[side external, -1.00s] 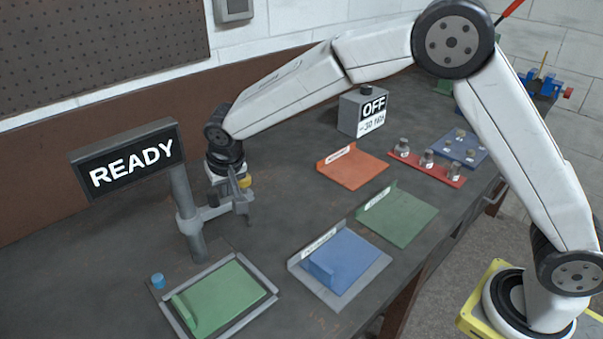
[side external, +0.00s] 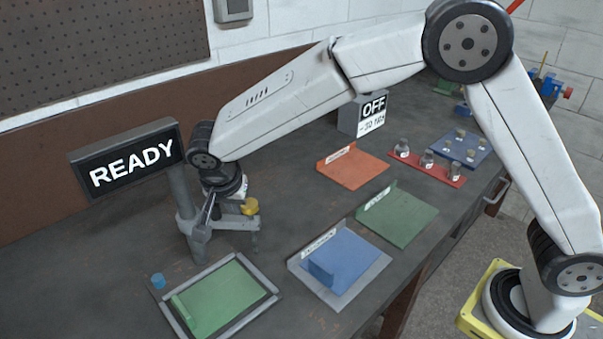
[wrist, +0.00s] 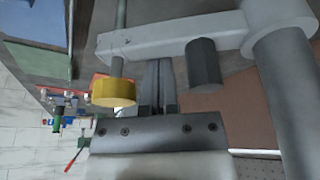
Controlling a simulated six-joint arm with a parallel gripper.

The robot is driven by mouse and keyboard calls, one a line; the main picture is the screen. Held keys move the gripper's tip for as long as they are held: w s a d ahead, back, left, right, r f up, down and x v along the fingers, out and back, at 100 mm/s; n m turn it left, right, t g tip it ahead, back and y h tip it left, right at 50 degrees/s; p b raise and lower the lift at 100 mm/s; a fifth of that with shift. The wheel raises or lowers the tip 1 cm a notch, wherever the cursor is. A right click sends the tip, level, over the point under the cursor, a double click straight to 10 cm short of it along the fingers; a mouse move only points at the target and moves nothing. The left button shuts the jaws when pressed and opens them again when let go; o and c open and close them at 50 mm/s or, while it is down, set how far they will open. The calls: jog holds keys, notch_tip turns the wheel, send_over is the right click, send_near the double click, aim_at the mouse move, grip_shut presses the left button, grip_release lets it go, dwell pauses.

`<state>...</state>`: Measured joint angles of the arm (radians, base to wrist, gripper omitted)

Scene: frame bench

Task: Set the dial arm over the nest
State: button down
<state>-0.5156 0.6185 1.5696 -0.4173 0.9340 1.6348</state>
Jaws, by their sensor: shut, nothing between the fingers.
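The dial arm (side external: 232,221) is a grey bar reaching right from the post (side external: 188,215) under the READY sign. It carries a yellow knob (side external: 250,206) near its free end, and the knob also shows in the wrist view (wrist: 113,92). A dark peg (wrist: 205,62) sticks out of the bar between knob and post. A green plate in a grey frame, which looks like the nest (side external: 222,298), lies in front of the bar, apart from it. My gripper (wrist: 158,62) is shut and empty beside the bar, between knob and peg. Whether it touches the bar is unclear.
The READY sign (side external: 130,160) stands close left of my wrist. A small blue cylinder (side external: 158,281) is beside the frame. A blue tray (side external: 340,262), a green tray (side external: 398,217) and an orange tray (side external: 352,168) lie to the right. The back left bench is clear.

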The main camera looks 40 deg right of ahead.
aim_at(245, 229)
jog(key=s+a+m, duration=0.1)
jog(key=m, duration=0.1)
jog(key=shift+s+a+m+g, duration=0.35)
jog(key=shift+m+g, duration=0.05)
jog(key=shift+s+a+m+g+h, duration=0.2)
jog(key=shift+s+a+m, duration=0.1)
jog(key=shift+a+m, duration=0.4)
jog(key=shift+s+a+m+g+h, duration=0.1)
jog(key=shift+s+a+m+g, duration=0.15)
jog(key=shift+a+m, duration=0.4)
jog(key=shift+s+a+m+g+h, duration=0.15)
jog(key=shift+s+a+m, duration=0.15)
jog(key=shift+a+m, duration=0.4)
jog(key=shift+d, duration=0.2)
jog(key=d, duration=0.3)
jog(key=shift+d+r, duration=0.3)
jog(key=shift+r, duration=0.05)
jog(key=v, duration=0.9)
jog(key=shift+r, duration=0.15)
